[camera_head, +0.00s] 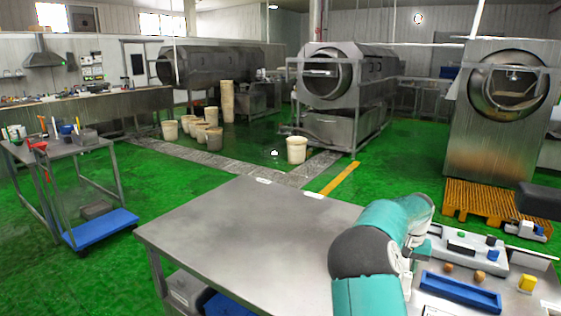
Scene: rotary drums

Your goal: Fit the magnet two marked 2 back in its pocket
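A pale grey holder (493,266) with several small parts on it sits at the right end of the metal table. A green part (461,234), a black block (461,248) and dark blue pieces (492,254) show on it. I cannot read any mark, so I cannot tell which piece is magnet two or which pocket is its own. My teal and grey arm reaches over the table just left of the holder. The end of my arm, with my gripper (421,250), is small and partly covered by the arm, and its fingers cannot be made out.
A blue tray (460,291), two brown knobs and a yellow block (527,283) lie in front of the holder. The left part of the metal table (240,222) is clear. A tool cart stands at the left, and drum machines stand behind on the green floor.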

